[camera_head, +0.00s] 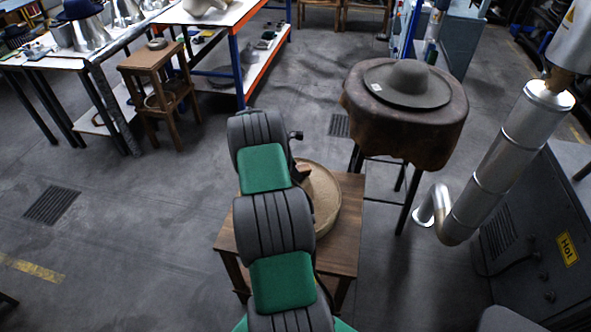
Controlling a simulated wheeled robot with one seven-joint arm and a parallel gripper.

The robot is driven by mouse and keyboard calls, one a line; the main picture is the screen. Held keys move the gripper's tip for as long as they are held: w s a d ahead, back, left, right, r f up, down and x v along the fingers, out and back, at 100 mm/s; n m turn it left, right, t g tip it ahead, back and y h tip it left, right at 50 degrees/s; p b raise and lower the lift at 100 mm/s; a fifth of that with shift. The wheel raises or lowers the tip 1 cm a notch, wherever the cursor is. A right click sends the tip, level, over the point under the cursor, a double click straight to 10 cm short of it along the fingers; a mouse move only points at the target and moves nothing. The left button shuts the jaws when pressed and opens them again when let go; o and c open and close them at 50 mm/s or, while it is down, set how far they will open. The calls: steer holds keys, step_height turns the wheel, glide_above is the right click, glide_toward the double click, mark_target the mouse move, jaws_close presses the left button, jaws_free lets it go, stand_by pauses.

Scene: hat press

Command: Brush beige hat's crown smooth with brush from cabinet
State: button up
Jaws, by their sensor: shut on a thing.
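The beige hat (322,212) lies on a small wooden table (345,250) in the head view. Only the right part of its round, sandy-coloured form shows; my green and black arm covers the rest, so I cannot make out its crown. My arm reaches up the picture over the table. My gripper is hidden behind my own arm links. Small dark parts stick out at the arm's right side, by the hat's far edge; I cannot tell what they belong to. I cannot make out a brush or a cabinet.
A dark grey hat (410,80) sits on a round stand draped in brown leather (400,128), behind and right of the table. A silver duct (510,155) and a grey machine marked "Hot" (545,225) stand right. A wooden stool (155,62) and workbenches stand back left.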

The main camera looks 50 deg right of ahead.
steer(key=shift+w+a+f, duration=0.15)
steer(key=shift+w+a, duration=0.35)
steer(key=shift+a, duration=0.25)
steer(key=shift+r+p, duration=2.9)
steer(key=shift+r, duration=1.2)
